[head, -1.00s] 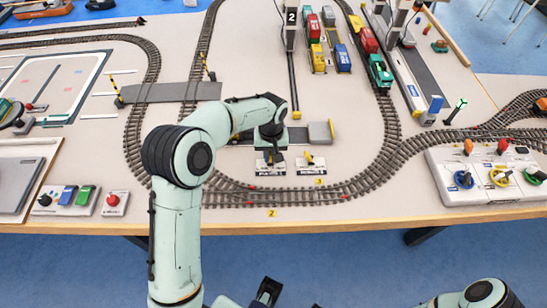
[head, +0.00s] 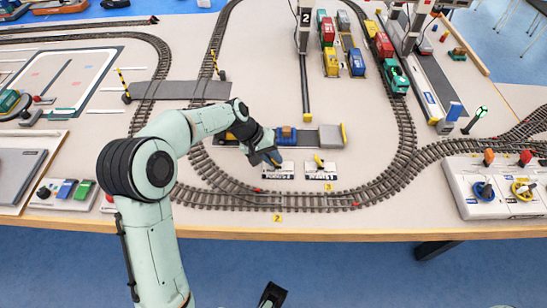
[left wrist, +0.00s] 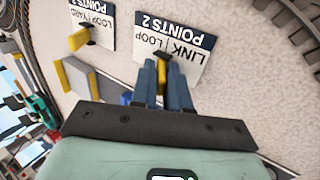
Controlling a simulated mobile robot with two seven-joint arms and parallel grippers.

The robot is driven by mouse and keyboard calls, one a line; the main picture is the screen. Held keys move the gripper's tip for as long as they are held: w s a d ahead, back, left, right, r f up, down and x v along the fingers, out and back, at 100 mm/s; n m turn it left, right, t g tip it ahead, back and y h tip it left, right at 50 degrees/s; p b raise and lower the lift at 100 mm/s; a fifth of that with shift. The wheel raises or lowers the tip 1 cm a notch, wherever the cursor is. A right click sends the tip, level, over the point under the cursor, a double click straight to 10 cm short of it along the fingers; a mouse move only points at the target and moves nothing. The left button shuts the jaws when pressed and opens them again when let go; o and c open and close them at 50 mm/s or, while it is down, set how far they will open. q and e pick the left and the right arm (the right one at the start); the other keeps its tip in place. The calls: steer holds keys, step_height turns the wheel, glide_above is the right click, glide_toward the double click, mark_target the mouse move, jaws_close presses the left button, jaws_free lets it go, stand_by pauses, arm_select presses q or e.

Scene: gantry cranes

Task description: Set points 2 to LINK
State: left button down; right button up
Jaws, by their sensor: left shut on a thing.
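The POINTS 2 plate (head: 270,170) lies near the table's front track. In the left wrist view the same plate (left wrist: 197,62) shows upside down, with the words LINK and LOOP. My left gripper (head: 274,160) is over this plate. In the left wrist view its blue-grey fingers (left wrist: 165,75) are shut around the yellow lever (left wrist: 162,56) of POINTS 2, which they mostly hide. The lever's exact side cannot be told. The neighbouring points plate (head: 322,170) has its own yellow lever (head: 318,160), free of the gripper.
Curved track (head: 340,198) runs in front of the plates. Behind them is a grey siding with a buffer (head: 332,137) and a blue wagon (head: 285,134). A control box with coloured knobs (head: 500,190) stands at the right. Wagons and a crane stand at the back.

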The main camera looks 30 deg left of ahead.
stand_by(0.3)
arm_select(q)
steer(key=c, duration=1.5)
jaws_free()
steer(key=shift+p+v, duration=1.05)
steer(key=shift+v, duration=5.7)
